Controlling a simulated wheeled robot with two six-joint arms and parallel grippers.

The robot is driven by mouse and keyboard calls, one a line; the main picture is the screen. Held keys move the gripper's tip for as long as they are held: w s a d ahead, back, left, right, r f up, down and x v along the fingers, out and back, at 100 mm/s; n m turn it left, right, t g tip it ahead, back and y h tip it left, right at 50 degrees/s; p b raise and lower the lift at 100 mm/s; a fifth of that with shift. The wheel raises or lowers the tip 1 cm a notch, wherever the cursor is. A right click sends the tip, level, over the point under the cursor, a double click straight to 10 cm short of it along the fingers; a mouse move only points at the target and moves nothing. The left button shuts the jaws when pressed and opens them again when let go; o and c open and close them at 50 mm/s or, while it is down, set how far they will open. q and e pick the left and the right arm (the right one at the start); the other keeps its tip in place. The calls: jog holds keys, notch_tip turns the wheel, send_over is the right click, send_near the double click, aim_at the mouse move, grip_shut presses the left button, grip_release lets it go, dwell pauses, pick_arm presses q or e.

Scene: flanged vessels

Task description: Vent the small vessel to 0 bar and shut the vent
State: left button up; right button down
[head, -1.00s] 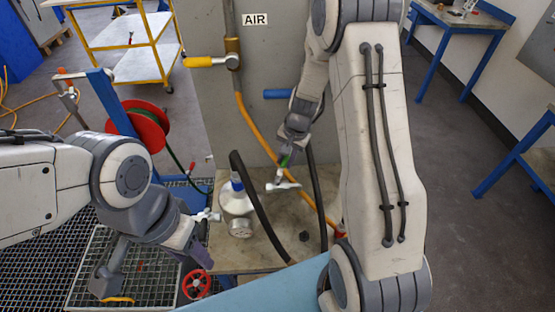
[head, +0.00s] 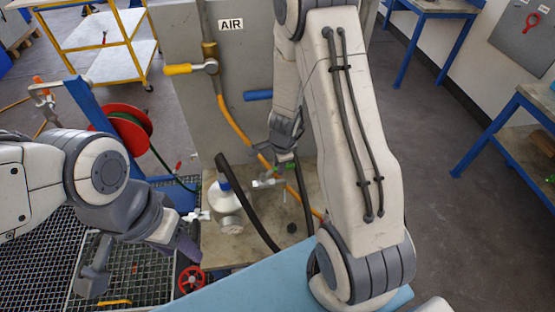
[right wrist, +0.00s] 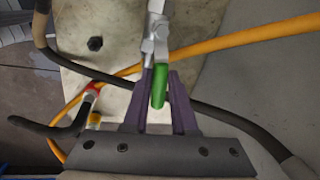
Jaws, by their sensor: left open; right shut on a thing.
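The small vessel (head: 228,205) is a pale, rounded body with a blue band near its top, on the stand in the head view. A silver valve (head: 263,183) sits to its right, with a green handle (head: 281,169). My right gripper (head: 283,150) is shut on the green handle; the right wrist view shows this handle (right wrist: 159,86) between the purple fingers, with silver metal (right wrist: 155,42) beyond. My left gripper (head: 186,244) is open, low and left of the vessel, and seems to hold nothing. No pressure reading is legible.
A grey panel marked AIR (head: 231,24) stands behind, with a yellow-handled valve (head: 184,69) and orange hose (head: 232,120). Black hoses (head: 245,210) rise beside the vessel. A red handwheel (head: 191,279) is low in front. A red hose reel (head: 127,131) stands at left.

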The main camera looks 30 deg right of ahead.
jog(key=shift+s+a+m, duration=0.15)
jog(key=shift+s+m, duration=0.3)
jog(key=shift+m, duration=0.45)
jog(key=c, duration=0.7)
grip_release()
jog(key=shift+r+p, duration=0.1)
jog(key=shift+p, duration=0.2)
jog(key=r+p, duration=0.2)
jog(key=r, duration=0.1)
jog(key=s+r+p, duration=0.1)
jog(key=r+p, duration=0.2)
jog(key=s+r+p, duration=0.1)
jog(key=r+p, duration=0.2)
jog(key=r, duration=0.1)
jog(key=shift+a, duration=0.35)
